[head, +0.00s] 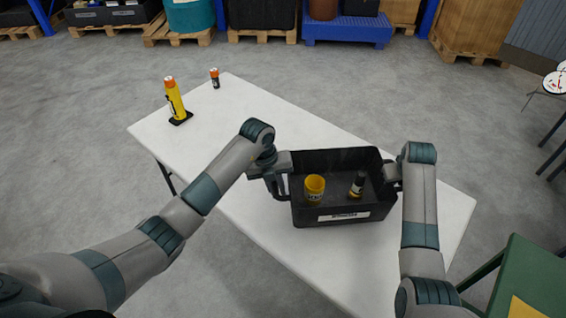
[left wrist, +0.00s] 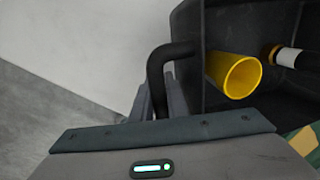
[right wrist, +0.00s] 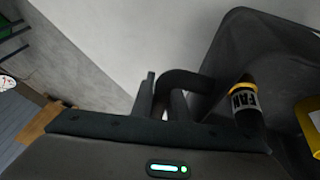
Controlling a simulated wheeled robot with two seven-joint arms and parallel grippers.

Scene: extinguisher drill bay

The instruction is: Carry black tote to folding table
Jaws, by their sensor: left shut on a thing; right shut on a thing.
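The black tote (head: 343,160) is over the right part of the white folding table (head: 240,110); I cannot tell whether it rests on the top or hangs just above it. It holds a yellow cup-like cylinder (head: 315,186) and a black bottle with a yellow and white band (head: 357,184). My left gripper (head: 276,180) is shut on the tote's left handle, which shows in the left wrist view (left wrist: 160,75). My right gripper (head: 391,174) is shut on the opposite handle, seen in the right wrist view (right wrist: 180,82). The tote looks about level.
A green table (head: 530,280) stands at lower right. Pallets and a blue spill platform (head: 347,30) line the back.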

